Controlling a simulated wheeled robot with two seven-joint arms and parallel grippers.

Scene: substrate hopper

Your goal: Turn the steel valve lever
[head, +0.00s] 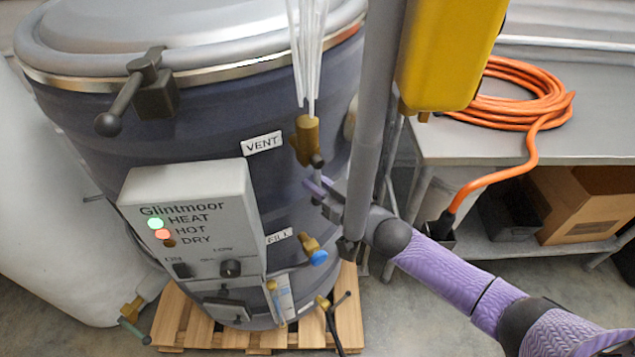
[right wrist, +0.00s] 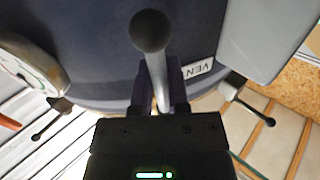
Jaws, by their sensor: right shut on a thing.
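In the right wrist view the steel valve lever (right wrist: 156,75) is a pale rod with a dark ball knob (right wrist: 150,30) at its end. It lies between the two fingers of my right gripper (right wrist: 160,92), which is shut on it. In the head view my right gripper (head: 322,188) is just below the brass vent valve (head: 305,143), beside the VENT label (head: 262,143). There the lever is mostly hidden by the gripper. My left gripper is not in view.
The dark hopper (head: 215,130) stands on a wooden pallet (head: 180,322). Its control box (head: 195,215) is left of the valve. A grey pole (head: 372,120) and yellow box (head: 450,50) are close to my right arm. An orange hose (head: 525,85) lies on the bench (head: 440,148).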

